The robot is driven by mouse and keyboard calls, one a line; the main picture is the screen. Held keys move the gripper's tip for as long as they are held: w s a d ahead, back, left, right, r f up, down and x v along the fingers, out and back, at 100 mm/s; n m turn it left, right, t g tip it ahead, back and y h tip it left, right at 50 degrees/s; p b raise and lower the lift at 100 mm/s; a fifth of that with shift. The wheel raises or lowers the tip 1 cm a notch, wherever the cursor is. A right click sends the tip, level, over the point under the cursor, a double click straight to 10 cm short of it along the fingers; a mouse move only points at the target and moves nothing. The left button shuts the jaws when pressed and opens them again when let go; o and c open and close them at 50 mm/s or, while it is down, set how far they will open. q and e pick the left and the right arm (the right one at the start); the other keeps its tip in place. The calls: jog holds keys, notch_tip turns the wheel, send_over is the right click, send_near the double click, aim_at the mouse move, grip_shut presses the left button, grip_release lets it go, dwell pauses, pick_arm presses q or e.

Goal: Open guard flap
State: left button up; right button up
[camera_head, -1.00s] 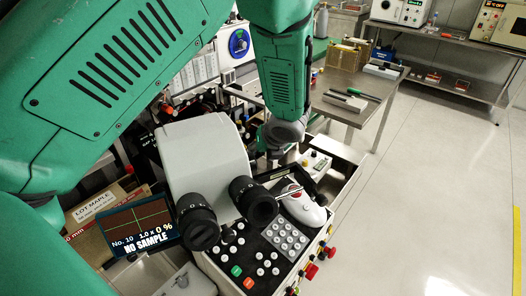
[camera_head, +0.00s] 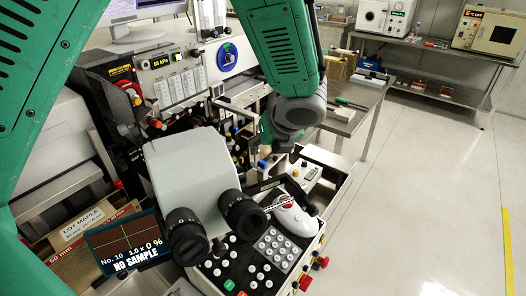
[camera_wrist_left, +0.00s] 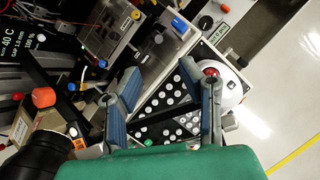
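My left gripper (camera_wrist_left: 170,92) is open in the left wrist view, its two blue-padded fingers apart with nothing seen held between them. Behind the fingers lies the bonder's black keypad panel with white round buttons (camera_wrist_left: 166,97). In the head view my left arm comes down over the right side of the bonder; its dark wrist is above and behind the panel, and the fingers cannot be made out there. A dark strip (camera_head: 264,187) runs along the panel's back edge. I cannot tell for certain which part is the guard flap. My right gripper is not in view.
The white microscope body (camera_head: 188,165) with two black eyepieces (camera_head: 241,213) stands left of the keypad panel. A screen (camera_head: 126,243) reads NO SAMPLE. A white mouse-like control (camera_head: 297,217) sits on the panel. Behind is a steel table (camera_head: 352,118); the floor at right is clear.

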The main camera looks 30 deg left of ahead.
pick_arm(q)
grip_shut()
jog(key=w+a+r+m+g+h+b, duration=0.3)
jog(key=a+m+h, duration=0.65)
jog(key=m, duration=1.85)
jog(key=f+y+p, duration=0.1)
jog(key=f, duration=0.6)
jog(key=f+y+p, duration=0.1)
jog(key=f, duration=0.2)
jog(key=shift+w+d+f+g+y+p, duration=0.2)
jog(key=shift+w+f+g+y+p, duration=0.05)
jog(key=shift+f+g+y+p, duration=0.1)
jog(key=shift+d+f, duration=0.25)
jog(key=shift+d, duration=0.2)
